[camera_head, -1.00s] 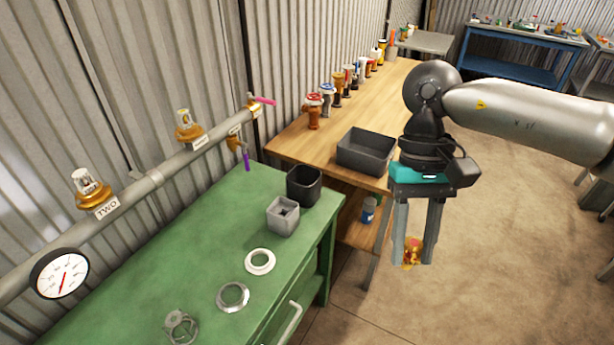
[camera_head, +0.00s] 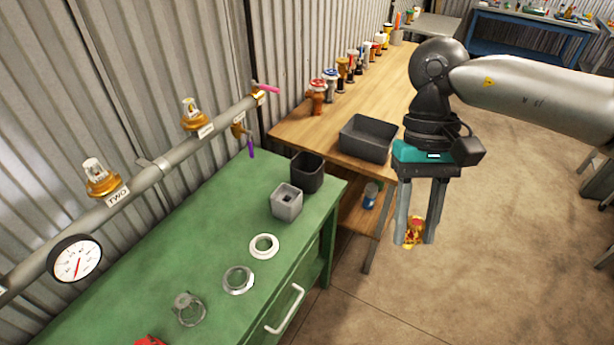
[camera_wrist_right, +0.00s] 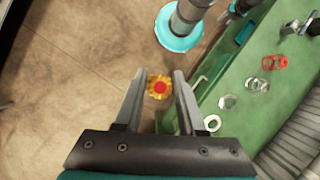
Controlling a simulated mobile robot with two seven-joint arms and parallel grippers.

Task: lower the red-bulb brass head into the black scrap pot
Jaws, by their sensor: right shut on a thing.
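The brass head (camera_head: 413,230) with its red bulb hangs between the fingertips of my right gripper (camera_head: 414,236), which is shut on it. It is over the open floor, to the right of the green bench. In the right wrist view the brass head (camera_wrist_right: 159,87) shows its red centre between the two fingers. The black scrap pot (camera_head: 307,172) stands upright on the far right corner of the green bench, to the left of the gripper. Its inside looks dark. My left gripper is not seen in the head view.
A grey square pot (camera_head: 286,203) stands next to the black pot. White (camera_head: 264,246) and metal (camera_head: 238,280) rings lie on the green bench (camera_head: 215,230). A dark grey bin (camera_head: 366,139) sits on the wooden table (camera_head: 300,137). A pipe (camera_head: 150,180) with brass heads runs along the wall.

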